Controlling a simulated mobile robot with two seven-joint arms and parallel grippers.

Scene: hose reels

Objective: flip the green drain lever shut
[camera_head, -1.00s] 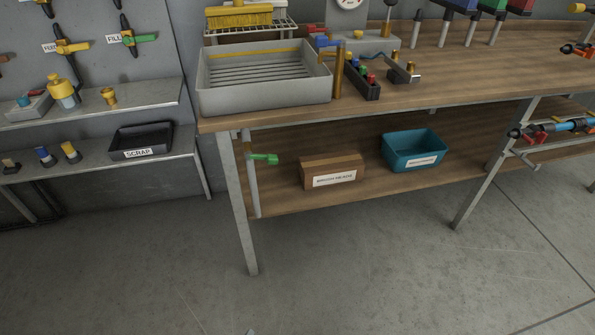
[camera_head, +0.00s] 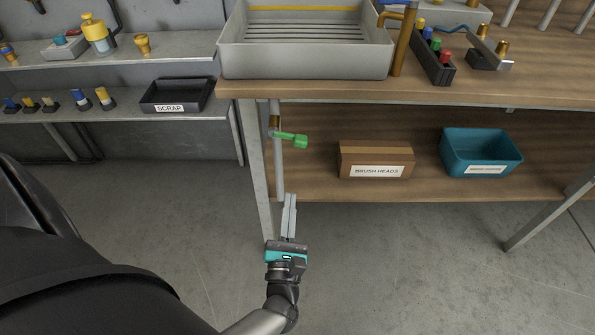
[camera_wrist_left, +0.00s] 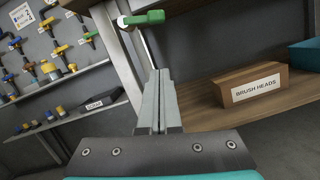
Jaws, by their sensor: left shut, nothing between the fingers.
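The green drain lever (camera_head: 291,140) sits on a thin vertical drain pipe (camera_head: 278,170) below the front left corner of the bench. It sticks out sideways to the right, across the pipe. In the left wrist view the lever (camera_wrist_left: 143,18) shows at the top, beyond the fingertips. My left gripper (camera_head: 290,199) is shut and empty, its fingers pointing up, below the lever and apart from it. The fingers (camera_wrist_left: 160,74) also show together in the left wrist view. My right gripper is not in view.
A grey sink tray (camera_head: 305,62) stands on the bench above. A brush heads box (camera_head: 375,160) and a teal bin (camera_head: 481,153) sit on the lower shelf to the right. A bench leg (camera_head: 259,175) stands just left of the pipe. A black scrap tray (camera_head: 177,95) is on the left shelf.

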